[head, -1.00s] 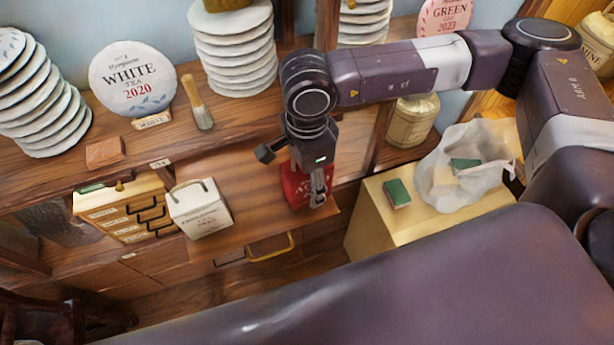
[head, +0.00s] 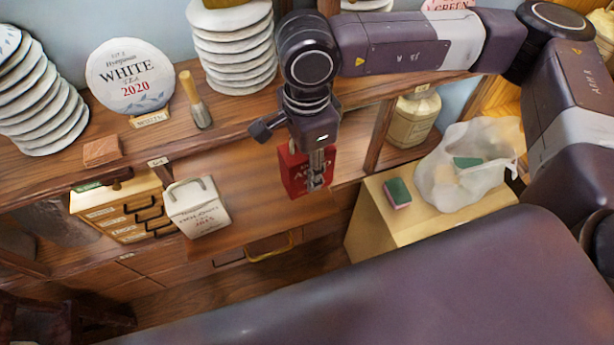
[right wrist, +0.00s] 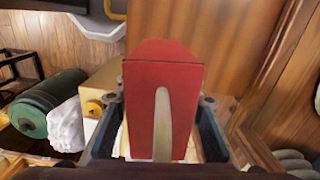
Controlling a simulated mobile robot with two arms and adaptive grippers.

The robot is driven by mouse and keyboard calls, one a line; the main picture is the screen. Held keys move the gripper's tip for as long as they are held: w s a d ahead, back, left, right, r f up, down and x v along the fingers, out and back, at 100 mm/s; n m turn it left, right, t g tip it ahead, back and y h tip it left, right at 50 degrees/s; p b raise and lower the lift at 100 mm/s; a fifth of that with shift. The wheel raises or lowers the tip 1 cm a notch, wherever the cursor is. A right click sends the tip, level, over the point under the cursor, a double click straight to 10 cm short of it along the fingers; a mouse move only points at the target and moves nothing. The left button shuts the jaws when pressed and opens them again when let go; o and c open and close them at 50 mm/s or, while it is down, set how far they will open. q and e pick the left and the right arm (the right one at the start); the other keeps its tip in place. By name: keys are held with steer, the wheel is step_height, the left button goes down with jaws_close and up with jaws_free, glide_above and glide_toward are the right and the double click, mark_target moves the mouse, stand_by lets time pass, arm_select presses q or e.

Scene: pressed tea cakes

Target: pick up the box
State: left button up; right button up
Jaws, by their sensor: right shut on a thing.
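A red box (head: 295,172) with pale lettering is in my right gripper (head: 316,172), over the wooden counter in the middle of the head view. In the right wrist view the red box (right wrist: 180,72) sits between the two dark fingers of my right gripper (right wrist: 160,130), with a pale strap down its near face. The fingers are shut on it. A white box (head: 198,207) with a handle and printed text stands on the counter to the left, apart from the gripper, and looks tilted. My left gripper is out of view.
A small drawer chest (head: 122,208) stands left of the white box. A brush (head: 196,100), a round white tea cake (head: 130,76) and stacked cakes are on the shelf above. At right, a pale cabinet (head: 365,225) bears a sponge (head: 397,193) and a clear bag (head: 480,185).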

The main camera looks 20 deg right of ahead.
step_height(320, 180, up, 16)
steer(key=b, duration=0.3)
steer(key=shift+f, duration=0.15)
steer(key=shift+f, duration=0.15)
